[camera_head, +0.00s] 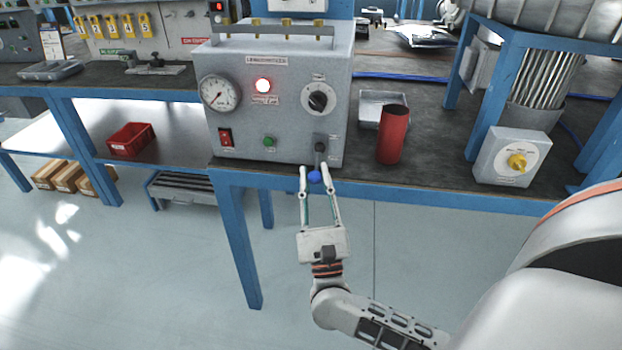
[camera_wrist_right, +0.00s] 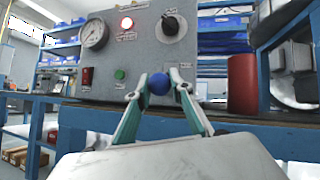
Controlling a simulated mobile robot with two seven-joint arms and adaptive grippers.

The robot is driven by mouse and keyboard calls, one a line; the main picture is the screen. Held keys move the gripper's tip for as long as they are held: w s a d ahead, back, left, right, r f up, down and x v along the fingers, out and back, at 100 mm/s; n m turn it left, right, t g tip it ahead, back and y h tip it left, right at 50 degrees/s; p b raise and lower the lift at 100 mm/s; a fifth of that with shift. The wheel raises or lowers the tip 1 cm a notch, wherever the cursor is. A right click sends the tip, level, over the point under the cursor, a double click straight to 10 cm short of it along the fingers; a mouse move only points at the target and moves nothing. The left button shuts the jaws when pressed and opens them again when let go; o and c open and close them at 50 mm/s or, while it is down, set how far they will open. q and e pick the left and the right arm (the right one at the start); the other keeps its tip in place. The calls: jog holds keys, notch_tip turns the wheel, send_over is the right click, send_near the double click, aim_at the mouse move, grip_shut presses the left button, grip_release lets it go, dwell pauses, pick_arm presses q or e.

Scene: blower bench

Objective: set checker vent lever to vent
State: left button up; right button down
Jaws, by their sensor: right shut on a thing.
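The leak checker (camera_head: 283,95) is a grey box on the bench, with a dial gauge, a lit red lamp and a black rotary knob on its front. Its vent lever is at the lower right of that front; the dark pivot (camera_head: 320,147) shows, and the blue ball knob (camera_head: 314,176) is at its free end, below the pivot. My right gripper (camera_head: 314,173) comes from below with its fingers either side of the ball. In the right wrist view the blue ball (camera_wrist_right: 159,84) sits between the fingertips and hides the lever behind it. My left gripper is not in view.
A red cylinder (camera_head: 392,134) stands on the bench right of the checker, by a metal tray (camera_head: 383,104). A grey box with a yellow knob (camera_head: 517,161) is further right. The blue bench edge (camera_head: 440,196) runs just below the lever. Open floor lies in front.

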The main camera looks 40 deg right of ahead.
jog(key=shift+d+f, duration=0.1)
jog(key=shift+f, duration=0.35)
jog(key=c, duration=1.8)
grip_release()
jog(key=shift+o, duration=0.2)
jog(key=shift+w, duration=0.1)
jog(key=shift+r, duration=0.1)
jog(key=v, duration=0.7)
jog(key=shift+s, duration=0.25)
